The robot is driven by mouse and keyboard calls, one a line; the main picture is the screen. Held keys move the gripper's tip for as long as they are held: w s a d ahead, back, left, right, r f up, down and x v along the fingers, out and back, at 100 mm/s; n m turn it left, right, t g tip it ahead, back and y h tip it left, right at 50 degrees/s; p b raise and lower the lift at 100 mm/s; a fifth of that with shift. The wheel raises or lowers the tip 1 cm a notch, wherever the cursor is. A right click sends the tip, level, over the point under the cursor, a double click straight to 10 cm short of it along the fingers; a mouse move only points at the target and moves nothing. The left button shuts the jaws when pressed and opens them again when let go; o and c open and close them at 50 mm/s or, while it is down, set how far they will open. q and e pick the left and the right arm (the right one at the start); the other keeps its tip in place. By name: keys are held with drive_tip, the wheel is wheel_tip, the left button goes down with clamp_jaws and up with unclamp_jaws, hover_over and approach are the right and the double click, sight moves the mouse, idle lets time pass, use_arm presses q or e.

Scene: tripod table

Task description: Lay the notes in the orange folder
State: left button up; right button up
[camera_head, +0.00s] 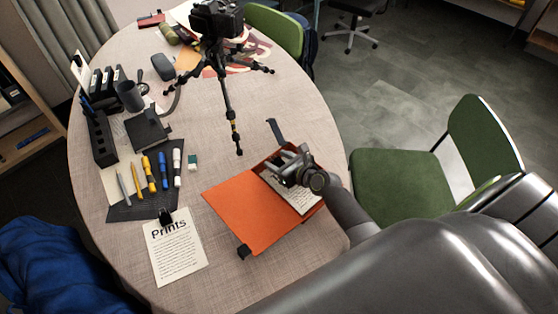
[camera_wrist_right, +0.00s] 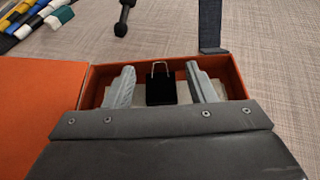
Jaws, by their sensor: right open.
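The orange folder (camera_head: 243,213) lies open on the table, its flat cover to the left and its shallow tray to the right. It also shows in the right wrist view (camera_wrist_right: 38,95). A printed sheet of notes (camera_head: 297,198) lies in the tray, partly hidden by my gripper. My right gripper (camera_head: 284,168) is over the tray. In the right wrist view its open fingers (camera_wrist_right: 160,76) stand either side of a black binder clip (camera_wrist_right: 160,91) at the sheet's far end; I cannot tell if they touch it. My left gripper is not in view.
A clipped "Prints" sheet (camera_head: 177,254) lies left of the folder. Pens (camera_head: 151,174) on a dark mat, a desk organizer (camera_head: 101,140) and a mug (camera_head: 130,96) stand further left. A tripod with camera (camera_head: 218,50) stands behind. A green chair (camera_head: 400,178) is at the right.

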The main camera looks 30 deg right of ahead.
wheel_tip(320, 180, up, 5)
drive_tip(key=p, duration=0.2)
hover_over(301, 198)
drive_tip(key=w+d, duration=0.2)
drive_tip(key=d, duration=0.1)
drive_tip(key=shift+w+a+f, duration=0.15)
drive_tip(key=shift+w+a, duration=0.05)
drive_tip(key=shift+f, duration=0.1)
